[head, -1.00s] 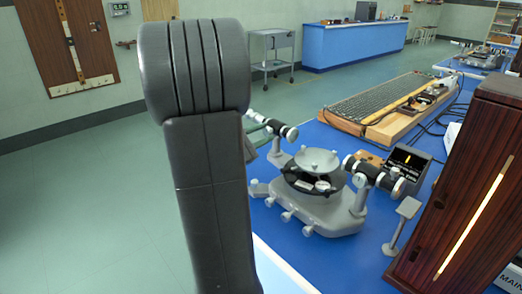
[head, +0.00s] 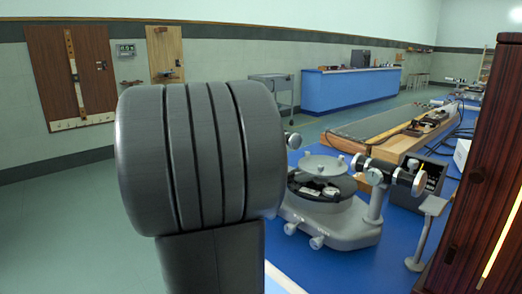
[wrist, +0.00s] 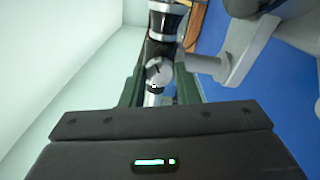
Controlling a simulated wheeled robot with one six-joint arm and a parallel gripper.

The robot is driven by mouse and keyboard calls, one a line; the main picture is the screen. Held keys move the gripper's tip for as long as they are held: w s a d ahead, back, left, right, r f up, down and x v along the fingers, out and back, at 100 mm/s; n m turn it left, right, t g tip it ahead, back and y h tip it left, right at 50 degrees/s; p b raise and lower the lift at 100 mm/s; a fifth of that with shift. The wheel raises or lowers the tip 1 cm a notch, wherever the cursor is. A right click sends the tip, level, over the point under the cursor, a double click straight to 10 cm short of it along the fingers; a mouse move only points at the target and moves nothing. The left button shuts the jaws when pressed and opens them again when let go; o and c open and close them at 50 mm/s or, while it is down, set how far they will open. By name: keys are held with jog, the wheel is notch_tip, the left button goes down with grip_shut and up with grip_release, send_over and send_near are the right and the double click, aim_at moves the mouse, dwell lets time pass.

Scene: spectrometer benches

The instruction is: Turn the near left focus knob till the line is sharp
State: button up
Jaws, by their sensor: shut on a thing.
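A grey spectrometer (head: 335,225) stands on the blue bench, with a round table in its middle and a black-and-silver tube (head: 385,172) on its right. Its left tube is mostly hidden behind my arm in the head view. In the wrist view the black-and-silver tube (wrist: 165,20) carries a round silver knob (wrist: 158,72). My gripper (wrist: 158,86) has its dark green fingers on either side of this knob and is shut on it. A small dark box (head: 428,178) stands behind the right tube; I cannot tell how sharp any line on it is.
A tall dark wooden case (head: 480,200) with a glowing slit stands close on the right. A small grey stand (head: 428,215) is beside it. A long grating-topped wooden board (head: 385,125) lies behind the spectrometer. The floor (head: 60,225) on the left is clear.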

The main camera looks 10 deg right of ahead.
dwell(0.4)
jog(key=o, duration=1)
jog(key=p+v, duration=0.2)
jog(key=v, duration=1.1)
jog(key=shift+s+a, duration=0.2)
jog(key=shift+a, duration=0.15)
jog(key=shift+d, duration=0.1)
jog(key=b+x, duration=0.2)
jog(key=x, duration=1.1)
jog(key=shift+w+d, duration=0.25)
jog(key=shift+d, duration=0.05)
jog(key=shift+a, duration=0.1)
